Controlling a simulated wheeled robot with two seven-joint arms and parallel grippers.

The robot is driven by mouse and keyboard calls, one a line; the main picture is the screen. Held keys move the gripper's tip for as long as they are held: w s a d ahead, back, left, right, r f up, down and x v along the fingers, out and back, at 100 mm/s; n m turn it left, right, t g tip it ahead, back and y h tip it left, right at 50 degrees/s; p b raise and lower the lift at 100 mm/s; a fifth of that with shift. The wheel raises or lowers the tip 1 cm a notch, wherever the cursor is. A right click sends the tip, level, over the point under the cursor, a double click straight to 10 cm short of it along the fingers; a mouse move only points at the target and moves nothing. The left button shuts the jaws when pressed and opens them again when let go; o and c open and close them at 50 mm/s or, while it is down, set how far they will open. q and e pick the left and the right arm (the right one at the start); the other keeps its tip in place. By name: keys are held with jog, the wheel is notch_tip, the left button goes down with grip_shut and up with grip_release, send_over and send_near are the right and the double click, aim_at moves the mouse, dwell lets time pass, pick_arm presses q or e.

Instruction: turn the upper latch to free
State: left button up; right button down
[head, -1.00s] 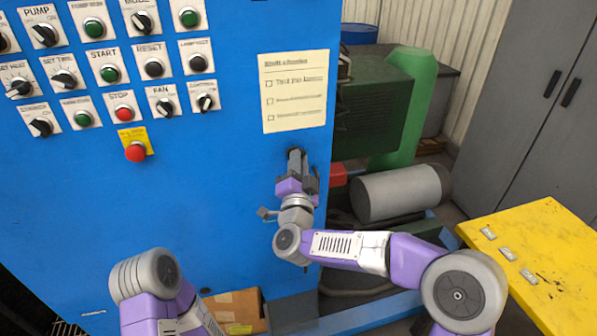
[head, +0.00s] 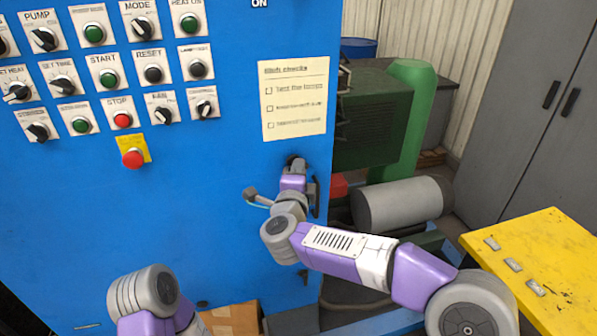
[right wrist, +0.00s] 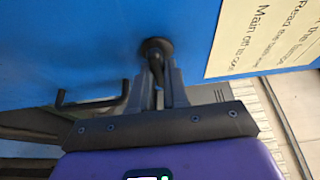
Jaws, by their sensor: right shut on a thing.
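The upper latch (head: 296,160) is a small dark knob on the right edge of the blue cabinet front, below the paper note. In the right wrist view the latch (right wrist: 157,48) has a round dark base and a narrow handle between the fingers. My right gripper (head: 295,170) is shut on the latch handle. In the right wrist view its fingers (right wrist: 158,85) stand on both sides of the handle; the fingers partly hide it. The exact angle of the handle is hard to tell. My left gripper is out of view; only part of my left arm shows.
The blue cabinet (head: 215,215) carries several knobs and buttons, with a red stop button (head: 133,158). A dark handle (right wrist: 90,101) shows left of the gripper in the right wrist view. A grey cylinder (head: 400,203) and yellow table (head: 545,250) stand to the right.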

jog(key=shift+r, duration=0.1)
dwell(0.5)
jog(key=c, duration=1.1)
grip_release()
jog(key=s, duration=0.7)
jog(key=shift+s+a+p, duration=0.25)
jog(key=shift+a+p, duration=0.05)
jog(key=shift+p, duration=0.1)
